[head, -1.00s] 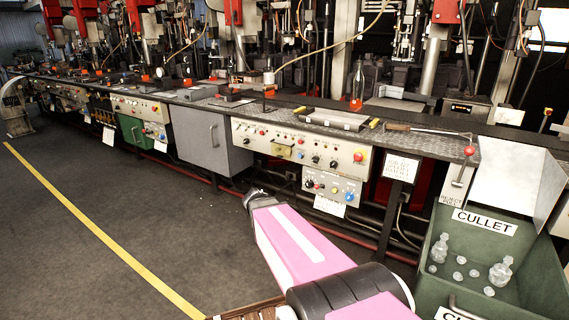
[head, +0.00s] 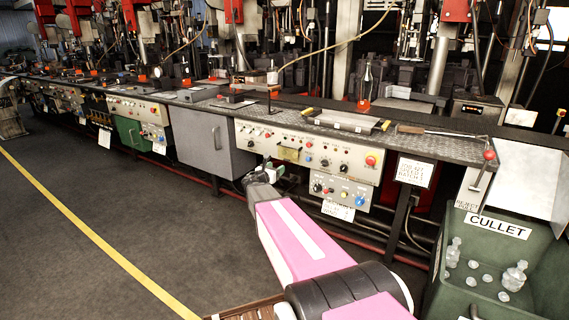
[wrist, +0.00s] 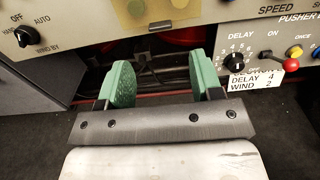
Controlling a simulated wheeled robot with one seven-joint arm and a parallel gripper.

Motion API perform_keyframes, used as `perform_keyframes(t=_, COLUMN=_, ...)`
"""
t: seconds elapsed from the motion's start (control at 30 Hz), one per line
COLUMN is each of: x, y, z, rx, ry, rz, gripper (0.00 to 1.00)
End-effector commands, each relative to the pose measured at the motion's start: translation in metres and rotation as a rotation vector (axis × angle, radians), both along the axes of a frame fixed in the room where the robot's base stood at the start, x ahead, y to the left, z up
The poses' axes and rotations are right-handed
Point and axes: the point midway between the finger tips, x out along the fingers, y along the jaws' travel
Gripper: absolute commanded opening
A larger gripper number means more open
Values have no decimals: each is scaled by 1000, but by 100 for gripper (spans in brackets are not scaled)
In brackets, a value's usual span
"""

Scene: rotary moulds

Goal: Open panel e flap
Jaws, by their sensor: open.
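A cream control panel (head: 310,152) with knobs and buttons hangs under the bench edge. A small yellowish flap (head: 288,154) sits on its left half; I cannot read a letter by it. In the wrist view, the yellowish cover (wrist: 150,10) shows at the top edge, cut off by the frame, and whether it is shut is unclear. My gripper (head: 262,175) is just below and left of the flap, apart from it. In the wrist view my gripper (wrist: 160,65) is open and empty, its two green fingers spread below the panel's lower edge.
A smaller switch box (head: 340,190) hangs below the panel; its red-tipped lever (wrist: 289,63) is right of my fingers. A grey cabinet (head: 213,140) stands left. A green cullet bin (head: 455,285) stands at right. Dark floor is free at left.

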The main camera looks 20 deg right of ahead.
Motion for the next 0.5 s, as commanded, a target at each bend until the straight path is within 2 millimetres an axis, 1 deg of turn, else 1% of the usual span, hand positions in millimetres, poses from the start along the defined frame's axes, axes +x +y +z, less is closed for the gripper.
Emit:
perform_keyframes(t=0.03, x=9, y=-8, z=-1, rx=1, ry=-1, rz=-2, gripper=60)
perform_keyframes(t=0.3, x=37, y=-45, z=0, rx=3, ry=-2, rz=-3, gripper=60)
perform_keyframes(t=0.5, x=48, y=-60, z=0, rx=2, ry=-2, rz=-2, gripper=60)
